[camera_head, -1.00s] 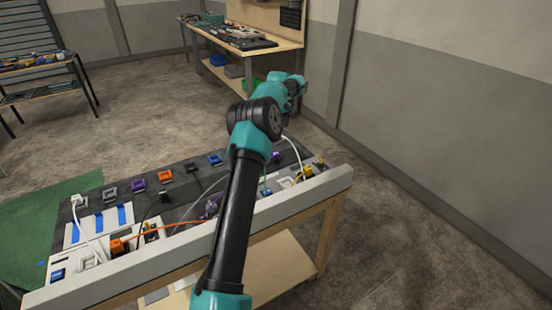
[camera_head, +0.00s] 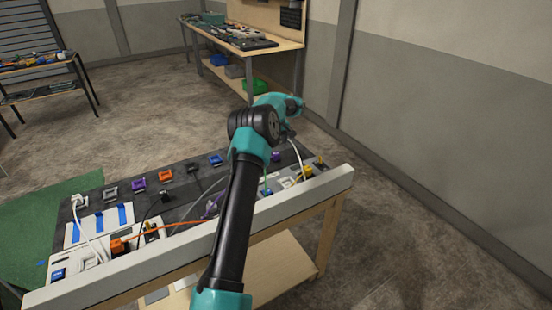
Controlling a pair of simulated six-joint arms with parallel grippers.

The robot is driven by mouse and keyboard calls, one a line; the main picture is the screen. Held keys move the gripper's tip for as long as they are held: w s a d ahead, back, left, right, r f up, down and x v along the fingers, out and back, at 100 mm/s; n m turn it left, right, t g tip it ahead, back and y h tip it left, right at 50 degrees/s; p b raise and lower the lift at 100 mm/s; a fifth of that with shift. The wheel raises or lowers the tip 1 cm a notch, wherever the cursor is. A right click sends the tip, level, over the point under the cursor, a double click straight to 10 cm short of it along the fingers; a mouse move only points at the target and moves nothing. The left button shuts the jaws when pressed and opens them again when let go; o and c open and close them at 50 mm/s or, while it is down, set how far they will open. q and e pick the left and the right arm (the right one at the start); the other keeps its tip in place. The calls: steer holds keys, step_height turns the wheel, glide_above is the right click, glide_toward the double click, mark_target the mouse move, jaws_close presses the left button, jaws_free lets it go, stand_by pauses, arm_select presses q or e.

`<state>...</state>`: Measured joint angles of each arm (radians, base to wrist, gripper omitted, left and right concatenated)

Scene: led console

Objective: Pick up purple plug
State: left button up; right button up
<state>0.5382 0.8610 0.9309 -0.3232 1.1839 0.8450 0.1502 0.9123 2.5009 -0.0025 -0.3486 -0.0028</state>
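A small purple plug (camera_head: 211,207) appears to lie at the front of the console (camera_head: 66,215), just left of my arm and partly hidden by it. Purple pieces also show in the back row, a purple socket (camera_head: 138,186) at the left and a purple piece (camera_head: 276,156) right of my arm. One arm, which I take for my right, rises from the bottom and reaches over the console. Its gripper (camera_head: 287,132) hangs at the far right end, small and dark, and its fingers cannot be made out. My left gripper is out of view.
An orange plug (camera_head: 118,246) with an orange cable and several white and dark cables lie across the console. A pale rail (camera_head: 300,203) runs along its front edge. A workbench (camera_head: 250,45) stands behind. Open floor lies between them.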

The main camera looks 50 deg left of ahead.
mark_target(277, 154)
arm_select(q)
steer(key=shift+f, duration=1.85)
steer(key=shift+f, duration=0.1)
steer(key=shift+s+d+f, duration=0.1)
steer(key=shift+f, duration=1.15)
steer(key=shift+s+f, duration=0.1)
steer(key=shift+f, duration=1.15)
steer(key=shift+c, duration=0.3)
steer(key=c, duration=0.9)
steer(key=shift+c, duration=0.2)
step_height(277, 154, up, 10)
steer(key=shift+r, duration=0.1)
